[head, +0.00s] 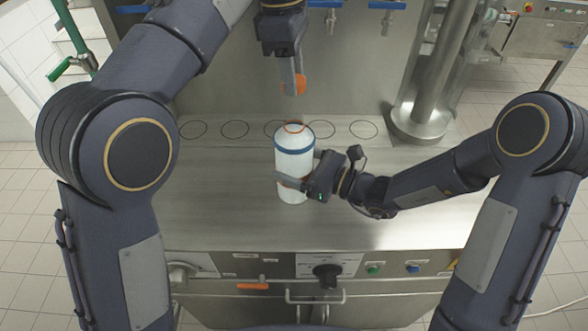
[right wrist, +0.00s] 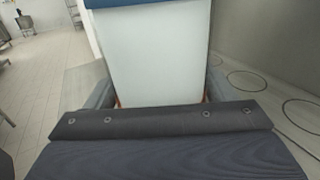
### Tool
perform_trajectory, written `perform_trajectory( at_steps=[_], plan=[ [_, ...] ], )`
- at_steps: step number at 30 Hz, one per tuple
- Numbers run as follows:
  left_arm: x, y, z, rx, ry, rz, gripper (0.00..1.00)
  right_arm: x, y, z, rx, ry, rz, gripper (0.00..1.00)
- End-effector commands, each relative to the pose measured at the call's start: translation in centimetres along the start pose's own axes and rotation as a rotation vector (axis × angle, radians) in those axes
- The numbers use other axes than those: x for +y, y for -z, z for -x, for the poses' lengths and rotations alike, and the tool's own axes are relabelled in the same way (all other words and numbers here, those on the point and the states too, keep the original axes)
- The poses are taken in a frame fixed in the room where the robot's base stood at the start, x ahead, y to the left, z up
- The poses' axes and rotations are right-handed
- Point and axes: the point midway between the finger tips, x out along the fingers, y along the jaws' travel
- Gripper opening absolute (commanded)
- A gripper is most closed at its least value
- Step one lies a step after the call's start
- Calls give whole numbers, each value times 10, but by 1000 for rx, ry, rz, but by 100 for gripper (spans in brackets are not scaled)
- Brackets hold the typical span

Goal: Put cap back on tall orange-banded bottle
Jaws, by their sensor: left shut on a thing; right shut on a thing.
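A tall white bottle (head: 294,161) stands upright on the steel counter, with a blue band at its shoulder, an orange ring at its open-looking neck, and a bit of orange low on its body. My right gripper (head: 303,180) is shut around its lower body; the right wrist view shows the white bottle (right wrist: 153,55) between the fingers. My left gripper (head: 294,82) is shut on an orange cap (head: 299,85), held above the bottle's neck and apart from it. The fingers partly hide the cap. The bottle's lower band is mostly hidden by the right gripper.
The steel counter (head: 215,190) is clear on both sides of the bottle. A row of dark circles (head: 235,129) marks its back. Filler nozzles (head: 331,22) hang at the back, and a steel column (head: 428,85) stands at right. Knobs (head: 327,273) line the front panel.

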Motion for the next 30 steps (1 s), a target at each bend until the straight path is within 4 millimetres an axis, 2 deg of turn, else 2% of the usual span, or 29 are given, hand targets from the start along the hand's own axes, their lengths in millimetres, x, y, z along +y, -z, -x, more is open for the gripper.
perform_trajectory(
  at_steps=[1, 4, 7, 15, 18, 30],
  plan=[
    [0, 0, 0, 0, 0, 0, 16, 0, 0, 0, 0, 0, 0, 48],
    [0, 0, 0, 0, 0, 0, 16, 0, 0, 0, 0, 0, 0, 36],
    [0, 1, -4, 0, 2, 0, 16, 0, 0, 0, 0, 0, 0, 36],
    [-1, 4, -42, 1, 6, 0, 16, 0, 0, 0, 0, 1, 0, 36],
    [-1, 5, -49, 1, 5, 0, 16, 0, 0, 0, 0, 1, 0, 36],
    [0, 5, -50, 0, 4, 0, 16, 0, 0, 0, 0, 1, 0, 36]
  ],
)
